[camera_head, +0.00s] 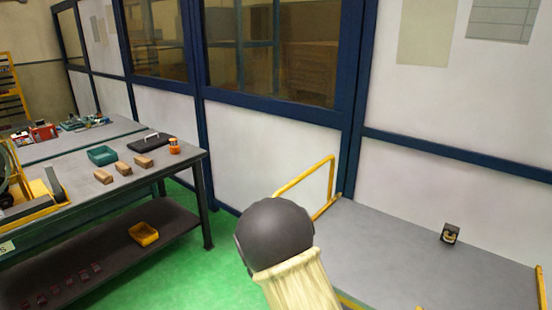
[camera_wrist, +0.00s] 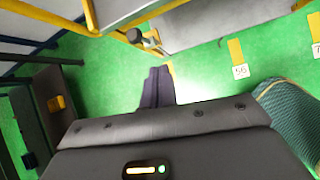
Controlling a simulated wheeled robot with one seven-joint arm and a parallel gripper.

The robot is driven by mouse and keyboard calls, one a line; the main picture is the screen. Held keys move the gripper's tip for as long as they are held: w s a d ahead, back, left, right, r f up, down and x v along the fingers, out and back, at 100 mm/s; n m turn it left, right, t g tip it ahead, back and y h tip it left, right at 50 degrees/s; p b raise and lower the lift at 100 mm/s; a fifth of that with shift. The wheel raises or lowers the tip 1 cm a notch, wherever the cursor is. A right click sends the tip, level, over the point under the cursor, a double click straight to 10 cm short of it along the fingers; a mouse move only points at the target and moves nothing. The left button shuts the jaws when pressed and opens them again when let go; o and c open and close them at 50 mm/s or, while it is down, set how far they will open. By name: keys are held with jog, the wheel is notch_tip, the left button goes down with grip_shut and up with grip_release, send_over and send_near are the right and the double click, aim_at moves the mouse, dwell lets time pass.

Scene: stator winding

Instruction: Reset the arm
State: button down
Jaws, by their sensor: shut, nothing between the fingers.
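My gripper (camera_wrist: 159,70) shows in the wrist view as two dark fingers side by side. They are shut with nothing between them, and only green floor shows around their tips. In the head view my gripper is not visible. Part of my arm, a dark rounded joint with a cream link, rises at the bottom centre of that view.
A workbench (camera_head: 75,207) at left bears wooden blocks (camera_head: 143,161), a teal tray (camera_head: 102,156) and an orange item (camera_head: 174,147). A yellow bin (camera_head: 143,234) sits on its lower shelf. A grey platform (camera_head: 400,260) with yellow rails stands right. Green floor (camera_wrist: 110,75) lies between.

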jog(key=s+d+r+m+g+y, duration=0.1)
jog(key=s+d+r+m, duration=0.3)
jog(key=s+m, duration=0.3)
jog(key=s+d+r+m+g+y+p, duration=0.1)
jog(key=s+d+r+m, duration=0.3)
jog(key=s+m, duration=0.4)
jog(key=s+d+r+m+g+y+p, duration=0.1)
jog(key=s+d+r+m, duration=0.3)
jog(key=s+m, duration=0.4)
jog(key=r+m, duration=0.1)
jog(key=m, duration=0.2)
jog(key=shift+s+d+m, duration=0.2)
jog(key=shift+d+m, duration=0.1)
jog(key=shift+d, duration=0.05)
